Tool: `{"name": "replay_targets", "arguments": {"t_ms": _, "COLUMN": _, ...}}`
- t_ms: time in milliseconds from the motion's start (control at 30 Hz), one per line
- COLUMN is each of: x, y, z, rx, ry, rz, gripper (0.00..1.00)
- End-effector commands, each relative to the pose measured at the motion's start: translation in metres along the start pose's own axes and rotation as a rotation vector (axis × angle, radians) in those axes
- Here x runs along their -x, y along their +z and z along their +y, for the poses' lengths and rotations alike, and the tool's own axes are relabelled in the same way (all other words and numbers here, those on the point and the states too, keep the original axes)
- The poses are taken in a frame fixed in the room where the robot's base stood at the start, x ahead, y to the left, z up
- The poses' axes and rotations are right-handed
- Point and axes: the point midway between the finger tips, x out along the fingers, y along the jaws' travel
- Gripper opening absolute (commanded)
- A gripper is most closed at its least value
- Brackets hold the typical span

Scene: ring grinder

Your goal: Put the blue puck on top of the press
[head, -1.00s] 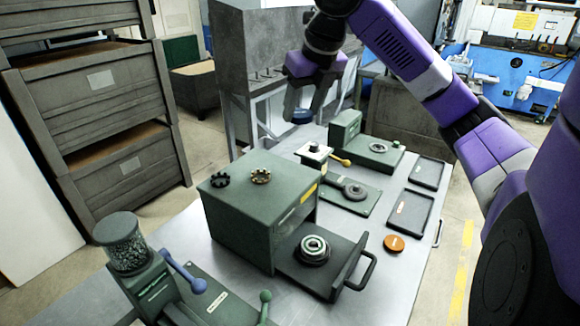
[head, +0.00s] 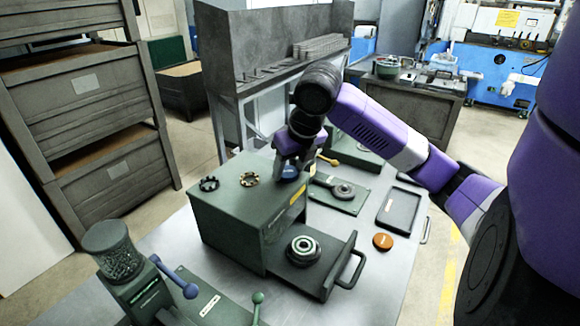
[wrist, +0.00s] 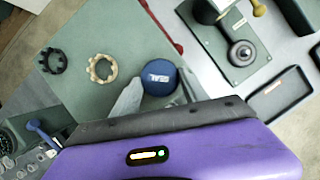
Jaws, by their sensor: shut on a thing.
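The blue puck (head: 289,173) is held between the fingers of my gripper (head: 291,166), which is shut on it. In the wrist view, the puck (wrist: 158,77) has a white label and sits between the two pale fingertips. It appears over the back right part of the green box's top (wrist: 95,30); the gap below it cannot be judged. A small station with a yellow-ball lever (head: 328,160), seemingly the press, is mostly hidden behind my gripper in the head view. In the wrist view its dark top (wrist: 205,12) shows at the upper right.
A dark ring (head: 209,184) and a tan ring (head: 249,179) lie on the green box (head: 225,215). Its drawer (head: 318,280) is open with a round part in it. An orange disc (head: 383,241) and a dark tray (head: 398,212) lie to the right. A jar station (head: 115,255) stands front left.

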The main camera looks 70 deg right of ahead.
Motion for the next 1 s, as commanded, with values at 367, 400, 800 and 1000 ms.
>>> {"name": "replay_targets", "arguments": {"t_ms": 367, "x": -0.004, "y": -0.001, "z": 0.000, "rx": 0.000, "ry": -0.001, "rz": -0.001, "gripper": 0.01}}
{"name": "replay_targets", "arguments": {"t_ms": 400, "x": -0.003, "y": -0.001, "z": 0.000, "rx": 0.000, "ry": -0.001, "rz": -0.001, "gripper": 0.58}}
{"name": "replay_targets", "arguments": {"t_ms": 800, "x": -0.002, "y": -0.001, "z": 0.000, "rx": 0.000, "ry": -0.001, "rz": 0.000, "gripper": 0.74}}
{"name": "replay_targets", "arguments": {"t_ms": 1000, "x": 0.012, "y": 0.001, "z": -0.001, "rx": 0.001, "ry": -0.002, "rz": -0.004, "gripper": 0.74}}
